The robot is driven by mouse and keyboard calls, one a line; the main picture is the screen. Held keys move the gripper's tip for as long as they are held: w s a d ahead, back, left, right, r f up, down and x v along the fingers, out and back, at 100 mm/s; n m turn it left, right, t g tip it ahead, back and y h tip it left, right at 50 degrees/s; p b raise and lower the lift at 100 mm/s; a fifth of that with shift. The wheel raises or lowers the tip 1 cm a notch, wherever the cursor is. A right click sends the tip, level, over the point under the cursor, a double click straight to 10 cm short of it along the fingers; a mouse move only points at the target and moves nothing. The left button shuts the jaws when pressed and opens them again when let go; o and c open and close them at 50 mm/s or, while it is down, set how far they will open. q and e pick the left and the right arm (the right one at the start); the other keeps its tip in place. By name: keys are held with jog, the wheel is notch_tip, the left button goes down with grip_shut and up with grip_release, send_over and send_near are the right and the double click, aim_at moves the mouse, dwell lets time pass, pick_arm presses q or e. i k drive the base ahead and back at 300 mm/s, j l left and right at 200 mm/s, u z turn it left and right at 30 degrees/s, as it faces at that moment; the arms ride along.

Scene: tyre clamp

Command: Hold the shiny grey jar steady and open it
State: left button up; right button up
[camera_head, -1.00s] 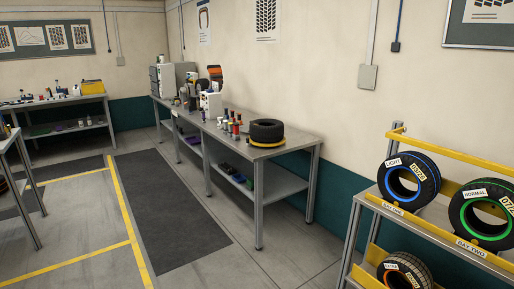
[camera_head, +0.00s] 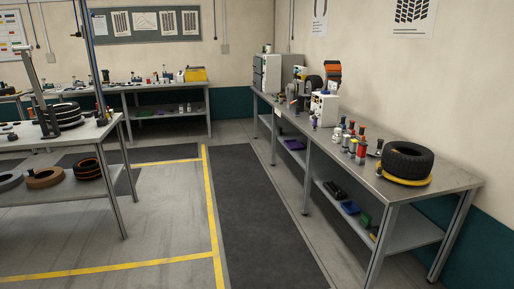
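Several small jars and bottles stand in a cluster (camera_head: 352,143) on the right-hand workbench, some with red or dark tops. They are too small for me to tell which one is the shiny grey jar. Neither of my grippers shows in the head view.
The right workbench (camera_head: 440,182) also carries a black tyre (camera_head: 405,160) on a yellow ring and a grey cabinet (camera_head: 268,75). A table with tyres (camera_head: 66,116) stands at left, another bench (camera_head: 165,88) at the back. The dark floor mat (camera_head: 255,215) is clear.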

aim_at(336, 137)
jog(key=i, duration=1.75)
